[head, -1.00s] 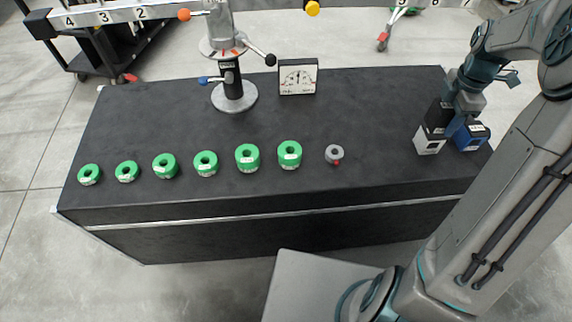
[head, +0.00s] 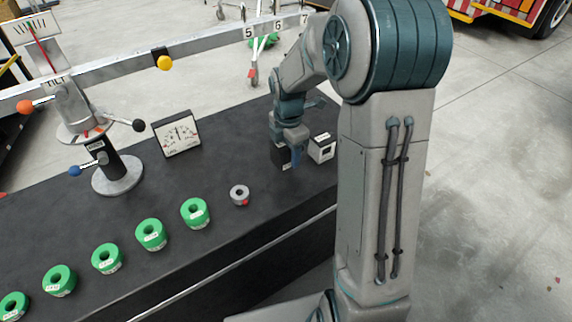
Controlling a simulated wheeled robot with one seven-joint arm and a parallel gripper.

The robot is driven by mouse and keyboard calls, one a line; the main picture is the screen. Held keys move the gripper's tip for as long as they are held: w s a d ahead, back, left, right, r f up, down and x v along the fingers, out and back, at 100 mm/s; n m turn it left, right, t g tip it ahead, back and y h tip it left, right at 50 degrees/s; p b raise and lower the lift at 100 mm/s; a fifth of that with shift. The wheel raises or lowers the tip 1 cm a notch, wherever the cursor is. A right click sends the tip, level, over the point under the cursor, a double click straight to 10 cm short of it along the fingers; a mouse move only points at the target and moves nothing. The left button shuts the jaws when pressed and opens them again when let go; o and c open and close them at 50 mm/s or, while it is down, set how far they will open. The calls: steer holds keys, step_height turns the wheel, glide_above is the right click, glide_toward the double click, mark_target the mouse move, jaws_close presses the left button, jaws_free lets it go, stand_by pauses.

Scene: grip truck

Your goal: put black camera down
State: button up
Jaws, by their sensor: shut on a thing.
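My gripper (head: 290,138) points down over the right part of the black table. It is shut on the black camera (head: 282,156), a dark box between and below the fingers. The fingers and wrist hide much of it. I cannot tell whether its underside touches the table top.
The black table (head: 225,165) holds several green ring weights (head: 151,235), a small grey ring with a red spot (head: 240,195), a dial meter (head: 177,135) and a balance stand (head: 115,175) with a long numbered beam (head: 190,67). Bare table lies between the meter and my gripper.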

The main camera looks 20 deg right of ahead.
mark_target(287, 163)
steer(key=shift+a+f, duration=0.25)
steer(key=shift+f, duration=0.25)
steer(key=shift+f+b, duration=0.55)
steer(key=shift+f, duration=1.05)
steer(key=shift+f, duration=0.15)
steer(key=o, duration=1)
steer(key=shift+c, duration=0.2)
